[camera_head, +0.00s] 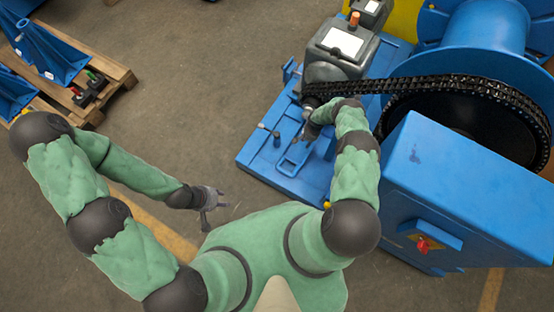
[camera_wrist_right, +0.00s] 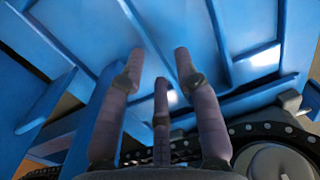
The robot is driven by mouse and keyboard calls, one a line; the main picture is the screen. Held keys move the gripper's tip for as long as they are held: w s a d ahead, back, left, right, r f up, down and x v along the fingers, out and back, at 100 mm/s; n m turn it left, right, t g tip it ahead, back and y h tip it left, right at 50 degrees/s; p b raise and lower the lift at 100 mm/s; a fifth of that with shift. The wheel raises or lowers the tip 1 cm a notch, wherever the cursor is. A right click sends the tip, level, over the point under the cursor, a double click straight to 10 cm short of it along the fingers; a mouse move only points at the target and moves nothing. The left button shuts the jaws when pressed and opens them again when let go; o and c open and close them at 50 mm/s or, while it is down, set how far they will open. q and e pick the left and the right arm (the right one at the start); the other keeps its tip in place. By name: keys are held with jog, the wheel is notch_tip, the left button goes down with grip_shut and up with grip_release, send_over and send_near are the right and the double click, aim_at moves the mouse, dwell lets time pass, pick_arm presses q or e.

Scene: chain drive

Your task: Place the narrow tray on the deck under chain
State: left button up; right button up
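The blue deck (camera_head: 257,158) is the flat base of the drive machine. The black chain (camera_head: 425,84) runs above it from the motor side to the large wheel, and also shows in the wrist view (camera_wrist_right: 262,129). A narrow blue tray-like shape (camera_head: 289,164) lies on the deck; blue on blue, I cannot tell surely whether it is the loose tray. My right gripper (camera_head: 306,135) is low over the deck, beside that shape and near the chain's left end. In the wrist view its fingers (camera_wrist_right: 160,62) are spread with nothing between them. My left gripper (camera_head: 211,210) is open and empty above the floor.
A grey motor unit (camera_head: 340,48) stands at the deck's back. A large blue box with a red switch (camera_head: 422,245) stands to the right, by the big blue wheel (camera_head: 480,55). A wooden pallet (camera_head: 113,75) with blue parts is at the upper left. The floor between is clear.

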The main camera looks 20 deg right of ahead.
jog(key=s+a+r+n+y, duration=0.1)
jog(key=s+a+r+n, duration=0.15)
jog(key=a+r, duration=0.55)
jog(key=s+a+r+n+y, duration=0.25)
jog(key=a+r, duration=0.25)
jog(key=a, duration=0.6)
jog(key=s+a+r+n, duration=0.1)
jog(key=s+a+r, duration=0.3)
jog(key=s+r, duration=0.3)
jog(key=s+a+r+n, duration=0.1)
jog(key=s+a+r, duration=0.3)
jog(key=s+r, duration=0.4)
jog(key=shift+s+r, duration=0.25)
jog(key=shift+s, duration=0.65)
